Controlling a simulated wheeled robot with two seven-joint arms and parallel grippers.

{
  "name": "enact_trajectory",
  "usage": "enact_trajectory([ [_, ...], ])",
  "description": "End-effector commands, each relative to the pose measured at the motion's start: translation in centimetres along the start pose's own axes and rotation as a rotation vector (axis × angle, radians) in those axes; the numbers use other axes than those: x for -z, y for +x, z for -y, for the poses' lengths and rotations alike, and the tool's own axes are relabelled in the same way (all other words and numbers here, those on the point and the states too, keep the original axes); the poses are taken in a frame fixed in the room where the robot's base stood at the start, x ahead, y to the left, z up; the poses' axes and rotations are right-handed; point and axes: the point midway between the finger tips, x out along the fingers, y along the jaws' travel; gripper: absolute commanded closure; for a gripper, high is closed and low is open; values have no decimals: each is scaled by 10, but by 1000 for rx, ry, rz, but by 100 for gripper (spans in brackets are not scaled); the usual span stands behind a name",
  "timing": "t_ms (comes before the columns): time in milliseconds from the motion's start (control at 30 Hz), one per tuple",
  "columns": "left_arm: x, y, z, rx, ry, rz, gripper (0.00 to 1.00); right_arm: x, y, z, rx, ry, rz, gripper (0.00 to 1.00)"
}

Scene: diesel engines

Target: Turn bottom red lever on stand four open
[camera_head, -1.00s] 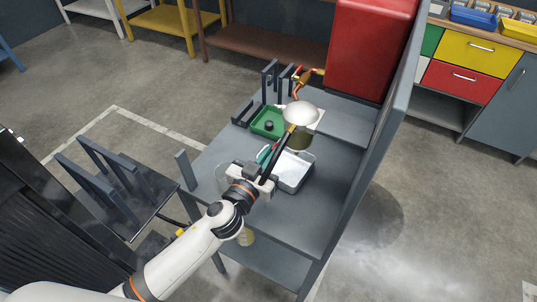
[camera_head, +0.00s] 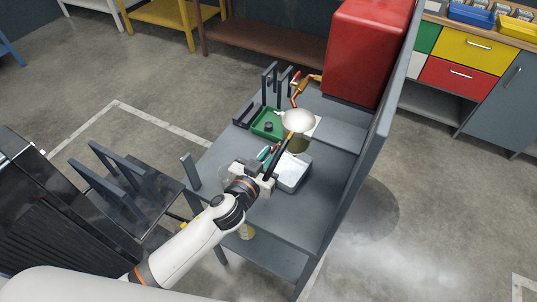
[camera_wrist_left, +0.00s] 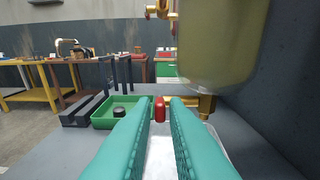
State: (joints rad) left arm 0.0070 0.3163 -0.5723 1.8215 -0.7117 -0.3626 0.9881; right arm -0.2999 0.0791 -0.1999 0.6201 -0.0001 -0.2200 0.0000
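The bottom red lever (camera_wrist_left: 160,110) shows in the left wrist view as a small upright red piece at the brass valve (camera_wrist_left: 203,104), under the yellowish glass vessel (camera_wrist_left: 222,45). My left gripper (camera_wrist_left: 161,102) has two teal fingers, parted, with the lever in the gap at their tips. Contact is not visible. In the head view my left gripper (camera_head: 269,153) is over the stand (camera_head: 285,225), left of the white dome (camera_head: 298,120); I cannot make out the bottom lever there. My right gripper is not in view.
A green tray (camera_head: 256,131) is at the stand's left edge, beside dark upright brackets (camera_head: 266,86). A pale metal tray (camera_head: 296,178) lies under the vessel. A large red box (camera_head: 365,50) stands behind. A grey panel (camera_head: 375,140) closes the right side.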

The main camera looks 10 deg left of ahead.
Motion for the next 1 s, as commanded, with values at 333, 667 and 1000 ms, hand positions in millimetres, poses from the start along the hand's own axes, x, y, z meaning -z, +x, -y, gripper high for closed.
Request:
enact_trajectory([
  [333, 0, 0, 0, 0, 0, 0, 71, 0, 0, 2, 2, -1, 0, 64],
  [667, 4, -43, 0, 0, -1, -3, 71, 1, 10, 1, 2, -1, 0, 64],
  [1000, 3, -107, 0, 0, -2, -3, 71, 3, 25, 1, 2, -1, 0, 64],
])
